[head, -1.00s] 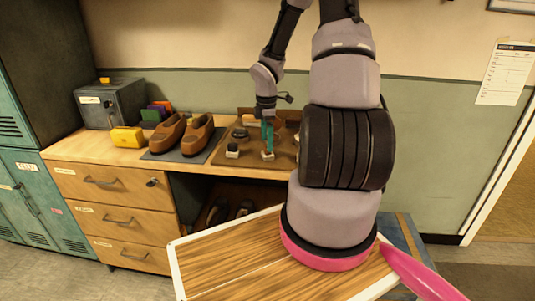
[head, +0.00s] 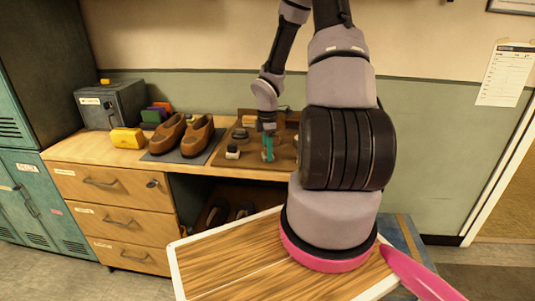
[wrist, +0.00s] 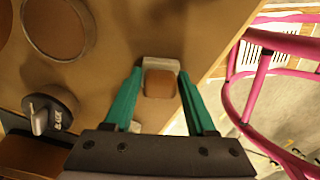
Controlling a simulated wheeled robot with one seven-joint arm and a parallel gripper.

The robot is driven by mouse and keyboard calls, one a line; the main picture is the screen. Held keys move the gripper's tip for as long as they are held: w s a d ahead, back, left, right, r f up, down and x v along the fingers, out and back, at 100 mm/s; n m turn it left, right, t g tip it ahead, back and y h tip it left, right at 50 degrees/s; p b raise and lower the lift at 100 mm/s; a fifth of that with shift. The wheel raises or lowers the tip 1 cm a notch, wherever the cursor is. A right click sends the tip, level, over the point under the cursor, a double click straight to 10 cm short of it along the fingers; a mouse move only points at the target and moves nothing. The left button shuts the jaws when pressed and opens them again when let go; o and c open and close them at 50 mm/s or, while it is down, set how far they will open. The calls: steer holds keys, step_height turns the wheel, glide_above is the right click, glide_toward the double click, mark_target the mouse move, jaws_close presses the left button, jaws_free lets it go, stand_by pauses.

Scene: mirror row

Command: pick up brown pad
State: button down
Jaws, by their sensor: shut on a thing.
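The brown pad (wrist: 159,84) shows in the wrist view as a small brown block with a pale band along its far edge. My gripper (wrist: 160,105) has its two teal fingers on either side of it and is shut on it. In the head view my gripper (head: 268,150) points down at the brown board (head: 228,160) on the bench; the pad cannot be made out there behind the fingers. I cannot tell whether the pad still touches the board.
A dark piece with a white part (head: 233,152) stands just left of my gripper. Brown shoes (head: 183,134) on a grey mat, a yellow box (head: 127,138) and a grey metal box (head: 110,104) stand further left. A pink rail (wrist: 245,85) runs right in the wrist view.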

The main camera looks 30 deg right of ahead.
step_height(320, 180, up, 10)
steer(key=c, duration=0.8)
jaws_free()
steer(key=shift+c, duration=0.2)
steer(key=c, duration=0.6)
steer(key=shift+o, duration=0.2)
